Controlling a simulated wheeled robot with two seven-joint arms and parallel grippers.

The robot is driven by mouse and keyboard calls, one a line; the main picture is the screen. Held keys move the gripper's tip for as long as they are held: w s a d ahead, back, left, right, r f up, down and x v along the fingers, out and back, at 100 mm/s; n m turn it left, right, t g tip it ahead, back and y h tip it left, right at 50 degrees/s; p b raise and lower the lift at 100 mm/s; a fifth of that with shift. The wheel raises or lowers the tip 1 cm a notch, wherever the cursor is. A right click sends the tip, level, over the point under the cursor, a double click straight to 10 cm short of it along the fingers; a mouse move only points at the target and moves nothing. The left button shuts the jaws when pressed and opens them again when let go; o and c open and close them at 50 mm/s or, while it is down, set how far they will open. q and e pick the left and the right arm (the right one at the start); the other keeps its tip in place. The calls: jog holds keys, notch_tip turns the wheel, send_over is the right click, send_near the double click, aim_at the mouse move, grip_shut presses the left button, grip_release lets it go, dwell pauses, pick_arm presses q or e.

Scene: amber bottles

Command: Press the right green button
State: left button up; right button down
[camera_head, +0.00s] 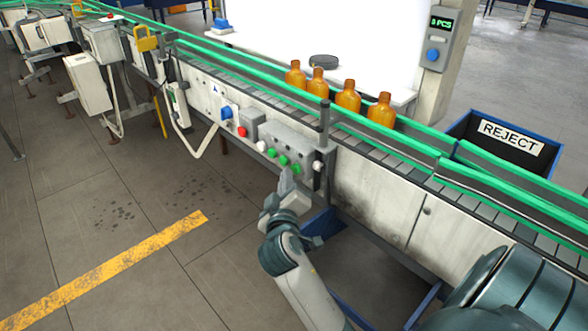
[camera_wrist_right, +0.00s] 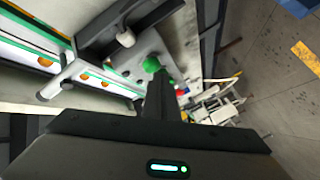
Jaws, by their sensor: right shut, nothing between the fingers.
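A grey control box (camera_head: 270,133) on the side of the conveyor carries a short row of green buttons. The right green button (camera_head: 296,169) is at the row's right end, just above my right gripper (camera_head: 286,174). My right gripper is shut and empty, its fingers pointing at the panel. In the right wrist view, the shut fingertips (camera_wrist_right: 160,78) are close below a green button (camera_wrist_right: 152,64). I cannot tell whether they touch it. The fingers partly hide the other buttons there. My left gripper is not in view.
A white knob (camera_head: 318,166) sits right of the green buttons, and a red button (camera_head: 241,131) and blue switch (camera_head: 226,113) lie left. A dark post (camera_head: 324,120) rises behind the panel. Several amber bottles (camera_head: 347,96) stand on the conveyor. A reject bin (camera_head: 480,128) is at right.

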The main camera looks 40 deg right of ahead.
jog(key=shift+d, duration=0.1)
dwell(0.4)
jog(key=shift+d, duration=0.45)
dwell(0.5)
jog(key=shift+a, duration=0.9)
jog(key=shift+a, duration=0.1)
jog(key=shift+s+a, duration=0.15)
jog(key=shift+a, duration=1.05)
jog(key=shift+s+a, duration=0.1)
jog(key=shift+a, duration=1.1)
jog(key=shift+f, duration=0.1)
